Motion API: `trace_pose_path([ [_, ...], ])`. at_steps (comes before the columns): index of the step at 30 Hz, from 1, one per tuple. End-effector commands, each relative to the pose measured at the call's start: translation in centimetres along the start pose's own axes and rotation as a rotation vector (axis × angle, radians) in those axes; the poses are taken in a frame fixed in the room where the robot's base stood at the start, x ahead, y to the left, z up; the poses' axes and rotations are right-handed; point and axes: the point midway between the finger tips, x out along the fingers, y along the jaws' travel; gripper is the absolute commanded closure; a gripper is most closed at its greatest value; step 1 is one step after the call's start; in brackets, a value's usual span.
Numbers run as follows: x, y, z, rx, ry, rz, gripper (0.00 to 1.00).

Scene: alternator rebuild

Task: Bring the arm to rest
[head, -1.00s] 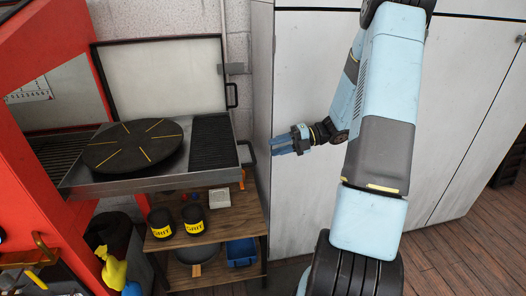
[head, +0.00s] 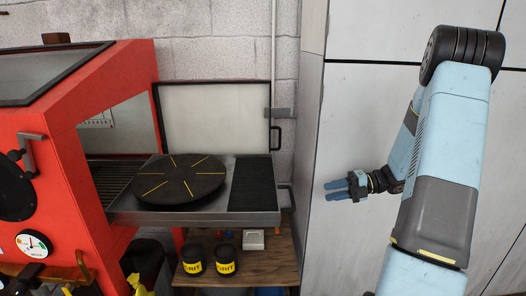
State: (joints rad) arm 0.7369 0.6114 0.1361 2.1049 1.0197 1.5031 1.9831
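My gripper (head: 336,190) is at the right of centre in the head view, at the end of my bent light-blue arm. Its blue fingers point left, in front of a pale grey cabinet (head: 350,115). I see no object at the fingers. They are small in the picture, and whether they are apart or closed cannot be made out clearly. The gripper is to the right of the metal tray with the round black turntable (head: 180,181), apart from it.
A red blasting cabinet (head: 80,205) with a gauge stands at the left. Below, a wooden shelf (head: 270,272) holds two black grit jars (head: 224,260). Clear space lies between tray and gripper.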

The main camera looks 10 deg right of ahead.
Motion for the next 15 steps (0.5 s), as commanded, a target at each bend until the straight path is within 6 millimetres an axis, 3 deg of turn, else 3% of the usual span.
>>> trace_pose_path([
  [5,1.1,1.9,-1.0,-0.135,0.058,-0.071,0.65],
  [15,4.2,7.7,-5.6,-0.664,0.306,-0.296,0.65],
])
